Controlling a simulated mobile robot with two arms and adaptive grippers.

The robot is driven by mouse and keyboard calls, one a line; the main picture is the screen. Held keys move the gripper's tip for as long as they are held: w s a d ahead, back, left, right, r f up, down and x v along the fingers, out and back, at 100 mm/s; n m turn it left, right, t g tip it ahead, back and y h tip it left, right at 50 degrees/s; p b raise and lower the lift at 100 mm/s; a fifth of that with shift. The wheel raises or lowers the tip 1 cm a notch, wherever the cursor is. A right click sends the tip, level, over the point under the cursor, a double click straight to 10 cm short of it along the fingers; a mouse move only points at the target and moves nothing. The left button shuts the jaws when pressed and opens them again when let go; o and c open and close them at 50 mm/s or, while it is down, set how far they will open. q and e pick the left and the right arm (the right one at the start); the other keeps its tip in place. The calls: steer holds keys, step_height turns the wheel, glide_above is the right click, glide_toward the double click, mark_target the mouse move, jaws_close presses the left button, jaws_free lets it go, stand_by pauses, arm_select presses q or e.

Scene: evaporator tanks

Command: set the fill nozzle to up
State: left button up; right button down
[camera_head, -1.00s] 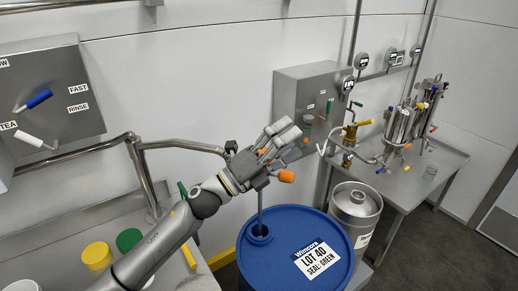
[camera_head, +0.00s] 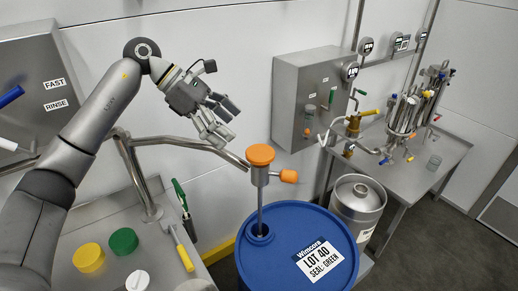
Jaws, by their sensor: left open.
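The fill nozzle, which I take to be the steel lance with an orange knob (camera_head: 260,155) on top and an orange side handle, stands upright with its thin rod in the opening of the blue drum (camera_head: 275,270). Its head stands well above the drum lid. My left gripper (camera_head: 226,122) is open and empty, up and to the left of the orange knob and apart from it. Its fingers point down and right. The lower end of the rod is hidden inside the drum. My right gripper is not in view.
A steel keg (camera_head: 357,200) stands right of the drum. A bent steel rail (camera_head: 185,142) runs behind on the left, close to the nozzle. Yellow (camera_head: 89,257) and green (camera_head: 124,241) caps sit on the left counter. A grey wall box (camera_head: 297,100) is behind.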

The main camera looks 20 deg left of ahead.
mark_target(259, 152)
arm_select(q)
steer(key=p+x, duration=0.3)
steer(key=x, duration=0.6)
steer(key=shift+s+d, duration=0.1)
steer(key=shift+d, duration=0.15)
steer(key=shift+d+f, duration=0.45)
steer(key=shift+f, duration=0.15)
steer(key=c, duration=1.5)
steer(key=shift+o, duration=0.2)
step_height(259, 152, up, 27)
steer(key=p, duration=0.9)
steer(key=shift+w, duration=0.2)
steer(key=o, duration=1.2)
steer(key=shift+o, duration=1.2)
steer(key=shift+f, duration=0.1)
